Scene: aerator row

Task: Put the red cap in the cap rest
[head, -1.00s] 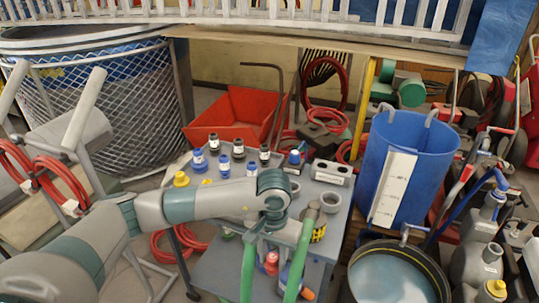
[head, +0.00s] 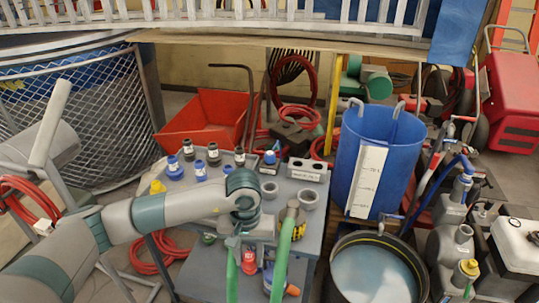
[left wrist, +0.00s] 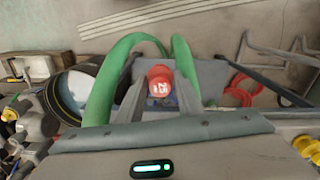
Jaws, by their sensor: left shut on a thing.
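The red cap (head: 249,265) shows between the fingers of my left gripper (head: 250,268), low in the head view at the table's near side. In the left wrist view the cap (left wrist: 160,80), with a white marking on its face, sits between the grey fingers. My left gripper (left wrist: 160,88) is shut on it. A pale block with round holes on top (head: 307,171), which looks like the cap rest, stands on the grey table beyond and to the right of the gripper. My right gripper is not in view.
The grey table (head: 315,225) carries several bottles with black or blue caps, a yellow-capped item (head: 157,188), a grey cup (head: 308,199) and a yellow-black item (head: 295,218). A blue barrel (head: 400,155) and a round tub (head: 375,275) stand to its right.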

